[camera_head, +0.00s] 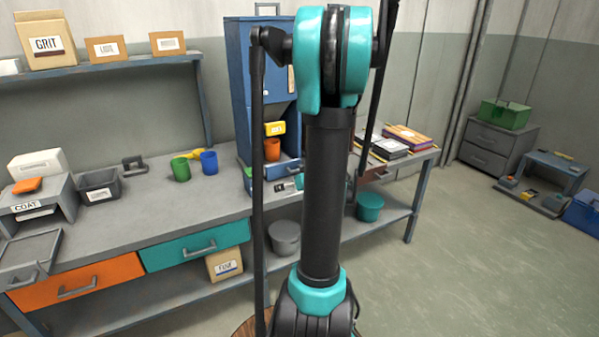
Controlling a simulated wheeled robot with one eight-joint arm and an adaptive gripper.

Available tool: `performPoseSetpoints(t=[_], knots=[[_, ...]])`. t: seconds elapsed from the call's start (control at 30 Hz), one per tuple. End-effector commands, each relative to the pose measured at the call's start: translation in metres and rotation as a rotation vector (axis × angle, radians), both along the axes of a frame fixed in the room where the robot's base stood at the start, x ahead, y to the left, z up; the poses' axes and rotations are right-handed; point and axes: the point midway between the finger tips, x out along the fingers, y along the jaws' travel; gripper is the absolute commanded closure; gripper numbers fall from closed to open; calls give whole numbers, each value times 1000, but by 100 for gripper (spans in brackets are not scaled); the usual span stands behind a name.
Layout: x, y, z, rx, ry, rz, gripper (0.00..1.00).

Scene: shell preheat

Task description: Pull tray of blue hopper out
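The blue hopper (247,75) stands tall on the back of the workbench, left of my arm. Its right side is partly hidden behind my arm. A yellow block (275,128) shows on its lower front, with an orange cup (271,149) below it. A blue tray-like part (283,170) lies at the hopper's base; my arm hides its right end, and I cannot tell how far out it is. My arm rises through the middle of the view. I cannot make out my gripper's fingers; they seem hidden behind the arm.
The grey workbench (140,215) carries a green cup (181,169), a blue cup (209,162) and a dark bin (100,186) left of the hopper. Books (406,138) lie at its right end. A grey pot (285,238) stands on the lower shelf.

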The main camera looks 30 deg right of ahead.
Motion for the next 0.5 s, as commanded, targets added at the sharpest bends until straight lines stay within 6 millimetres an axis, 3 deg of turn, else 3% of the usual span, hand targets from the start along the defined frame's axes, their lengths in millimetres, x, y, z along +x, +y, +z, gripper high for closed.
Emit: performPoseSetpoints(t=[0.03, 0.2, 0.33, 0.5], knots=[[7, -28, 0, -10, -44, -26, 15], [17, -93, 3, -62, -170, -77, 15], [18, -120, 3, -88, -219, -100, 15], [24, -127, 1, -98, -235, -105, 15]])
